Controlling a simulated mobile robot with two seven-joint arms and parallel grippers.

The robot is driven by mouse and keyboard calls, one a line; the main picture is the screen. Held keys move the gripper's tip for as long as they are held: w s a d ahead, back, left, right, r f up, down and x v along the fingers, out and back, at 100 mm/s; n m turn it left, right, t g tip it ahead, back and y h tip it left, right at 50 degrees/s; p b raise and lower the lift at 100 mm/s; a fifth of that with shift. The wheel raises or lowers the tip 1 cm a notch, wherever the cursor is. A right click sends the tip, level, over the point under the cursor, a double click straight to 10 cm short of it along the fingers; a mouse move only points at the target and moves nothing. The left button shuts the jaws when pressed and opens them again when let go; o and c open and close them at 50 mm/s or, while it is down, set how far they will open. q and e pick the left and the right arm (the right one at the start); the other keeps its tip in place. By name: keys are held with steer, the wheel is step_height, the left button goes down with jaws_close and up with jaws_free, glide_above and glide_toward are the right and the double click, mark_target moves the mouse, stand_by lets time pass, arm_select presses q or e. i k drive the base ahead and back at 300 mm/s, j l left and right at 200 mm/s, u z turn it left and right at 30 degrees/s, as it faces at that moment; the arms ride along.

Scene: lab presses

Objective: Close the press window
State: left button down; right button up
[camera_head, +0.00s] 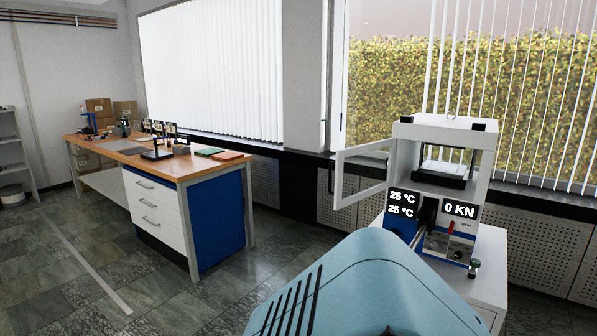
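The press (489,134) is a white and blue machine on a white cabinet at the right of the head view. Its displays read 25 °C twice and 0 KN. The press window (340,181) is a white frame hinged at the left side of the press opening. It stands open, swung out to the left. Inside the opening a dark plate (445,168) shows. Neither of my grippers is in view. A light blue rounded body fills the bottom middle and hides part of the press front and cabinet.
A workbench (184,170) with a wooden top, white drawers and blue side stands at the left, with several small items on it. The tiled floor (150,285) between is clear. A window sill and perforated panels (530,250) run behind the press.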

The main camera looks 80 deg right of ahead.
mark_target(338, 203)
steer(key=i+l+z, duration=0.1)
steer(key=i+z, duration=0.5)
steer(key=z, duration=0.2)
steer(key=i+j+z, duration=0.1)
steer(key=i+z, duration=0.25)
steer(key=i+l+z, duration=0.1)
steer(key=i+z, duration=0.15)
steer(key=z, duration=0.15)
steer(key=i+z, duration=0.25)
steer(key=z, duration=0.2)
steer(key=i+z, duration=0.25)
steer(key=z, duration=0.15)
steer(key=i+z, duration=0.2)
steer(key=z, duration=0.25)
steer(key=i+z, duration=0.25)
steer(key=z, duration=0.2)
steer(key=i+j+z, duration=0.2)
steer(key=z, duration=0.2)
steer(key=i+j+z, duration=0.1)
steer(key=i+z, duration=0.3)
steer(key=i+j+z, duration=0.15)
steer(key=z, duration=0.2)
steer(key=i+j+z, duration=0.25)
steer(key=z, duration=0.15)
steer(key=k+j+z, duration=0.2)
steer(key=k, duration=0.1)
